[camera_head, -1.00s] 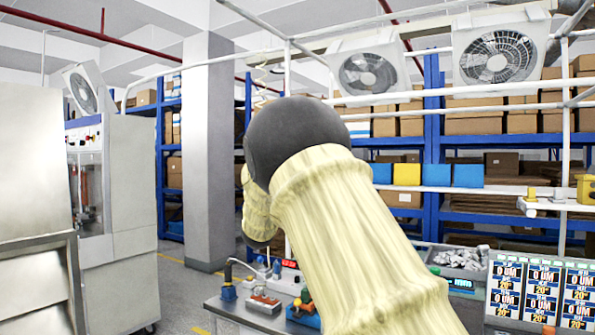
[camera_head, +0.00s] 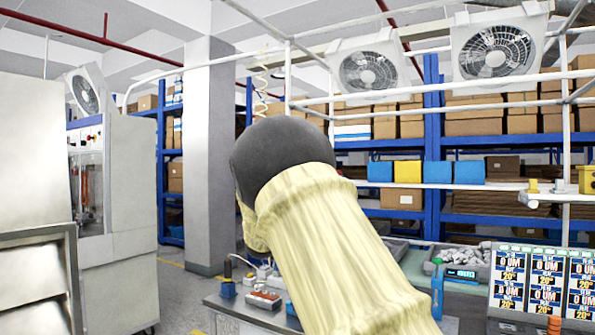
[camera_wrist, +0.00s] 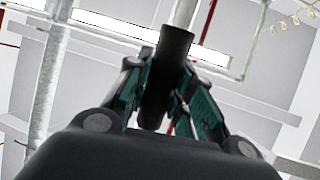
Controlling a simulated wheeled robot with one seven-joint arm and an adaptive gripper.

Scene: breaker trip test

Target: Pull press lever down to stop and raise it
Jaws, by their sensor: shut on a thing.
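In the wrist view, my gripper (camera_wrist: 165,92) is shut on a dark, round handle, which I take to be the press lever (camera_wrist: 176,48). The lever sits between the two teal-lined fingers and its end sticks out beyond them. The ceiling is behind it, so the wrist camera looks upward. In the head view, my own arm fills the middle and hides my gripper, the lever and the press body. I cannot tell from this how far down the lever is.
A workbench (camera_head: 222,303) runs below my arm, with a small red-and-white device (camera_head: 263,300), a blue-handled tool (camera_head: 437,290) and a bin of grey parts (camera_head: 468,258). A display panel (camera_head: 541,285) stands at right. A grey machine (camera_head: 112,210) stands at left.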

